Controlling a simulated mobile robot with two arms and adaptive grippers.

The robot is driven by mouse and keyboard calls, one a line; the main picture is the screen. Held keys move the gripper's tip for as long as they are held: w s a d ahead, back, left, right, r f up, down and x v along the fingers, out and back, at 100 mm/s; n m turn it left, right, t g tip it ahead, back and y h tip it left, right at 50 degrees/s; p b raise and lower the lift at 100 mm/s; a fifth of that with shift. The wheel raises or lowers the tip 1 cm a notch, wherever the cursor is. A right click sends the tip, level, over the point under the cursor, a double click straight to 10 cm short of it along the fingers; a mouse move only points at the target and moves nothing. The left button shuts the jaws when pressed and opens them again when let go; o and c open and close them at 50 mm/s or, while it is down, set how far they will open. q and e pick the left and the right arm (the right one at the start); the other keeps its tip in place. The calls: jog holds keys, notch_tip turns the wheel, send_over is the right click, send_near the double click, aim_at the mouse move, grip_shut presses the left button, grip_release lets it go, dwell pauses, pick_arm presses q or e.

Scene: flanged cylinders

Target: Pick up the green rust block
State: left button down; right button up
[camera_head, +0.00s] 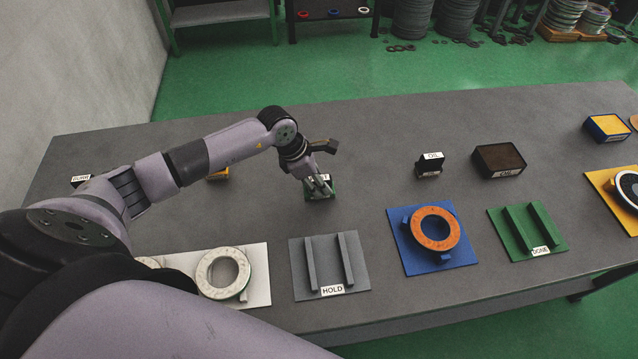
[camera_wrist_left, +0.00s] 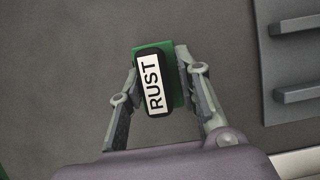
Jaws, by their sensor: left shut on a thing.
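The green rust block (camera_wrist_left: 170,68) carries a black top with a white "RUST" label and sits between the fingers of my left gripper (camera_wrist_left: 160,88) in the left wrist view. The fingers are shut on its two sides. In the head view my left gripper (camera_head: 320,187) is over the grey table, and the green block (camera_head: 320,196) shows partly beneath it. Whether the block touches the table is hard to tell. My right gripper is in neither view.
On the grey table (camera_head: 370,130), a grey HOLD fixture (camera_head: 302,278) lies nearest the block. A white plate (camera_head: 258,258) with a ring, a blue plate (camera_head: 402,250) with an orange ring and a green DONE fixture (camera_head: 495,222) line the front. OIL (camera_head: 430,166) and black-topped (camera_head: 500,160) blocks stand right.

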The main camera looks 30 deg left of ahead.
pick_arm(q)
jog(key=shift+w+r, duration=0.1)
jog(key=shift+r, duration=0.55)
notch_tip(320, 180, up, 19)
jog(key=b, duration=0.5)
jog(key=shift+f, duration=0.15)
jog(key=c, duration=1.8)
grip_release()
jog(key=c, duration=0.4)
jog(key=shift+f, duration=0.1)
